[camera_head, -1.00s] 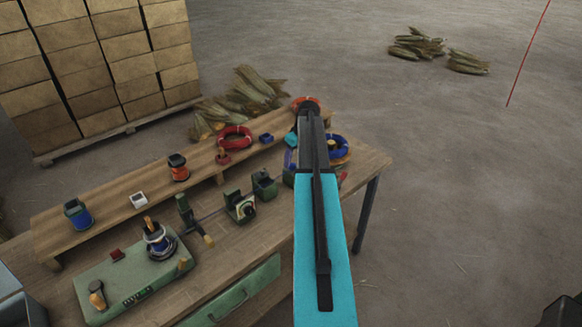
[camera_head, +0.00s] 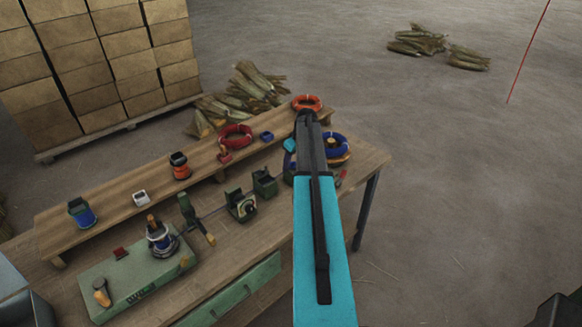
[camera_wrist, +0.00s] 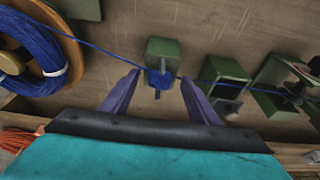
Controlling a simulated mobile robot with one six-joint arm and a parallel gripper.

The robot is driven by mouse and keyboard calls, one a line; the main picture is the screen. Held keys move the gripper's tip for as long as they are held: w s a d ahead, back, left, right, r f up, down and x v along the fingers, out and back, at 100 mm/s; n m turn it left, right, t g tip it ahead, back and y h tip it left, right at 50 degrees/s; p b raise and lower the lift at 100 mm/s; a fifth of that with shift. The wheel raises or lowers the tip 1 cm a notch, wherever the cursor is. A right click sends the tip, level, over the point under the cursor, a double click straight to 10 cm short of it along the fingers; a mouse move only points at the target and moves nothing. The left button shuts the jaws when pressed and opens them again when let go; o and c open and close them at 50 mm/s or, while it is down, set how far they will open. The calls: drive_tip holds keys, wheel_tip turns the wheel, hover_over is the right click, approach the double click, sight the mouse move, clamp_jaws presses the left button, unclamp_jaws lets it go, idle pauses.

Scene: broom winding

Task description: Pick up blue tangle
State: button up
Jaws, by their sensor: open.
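In the wrist view a small dark blue lump (camera_wrist: 160,78) sits at a green block (camera_wrist: 162,52), with a blue strand (camera_wrist: 105,50) running from it to a coil of blue line (camera_wrist: 35,55) on a wooden spool at the left. My gripper (camera_wrist: 160,88) is open, its two fingers on either side of the lump; nothing is held. I cannot tell the remaining height. In the head view my arm covers the lump, and the blue coil (camera_head: 335,145) shows just right of the arm.
More green fixtures (camera_wrist: 225,75) stand right of the lump in the wrist view. In the head view the workbench (camera_head: 370,165) carries a red coil (camera_head: 236,135), an orange coil (camera_head: 307,102) and a green winding machine (camera_head: 135,280).

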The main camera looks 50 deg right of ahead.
sight(294, 163)
drive_tip(key=c, duration=1.1)
drive_tip(key=shift+r, duration=0.15)
drive_tip(key=shift+r+b, duration=2.05)
drive_tip(key=shift+r, duration=2.8)
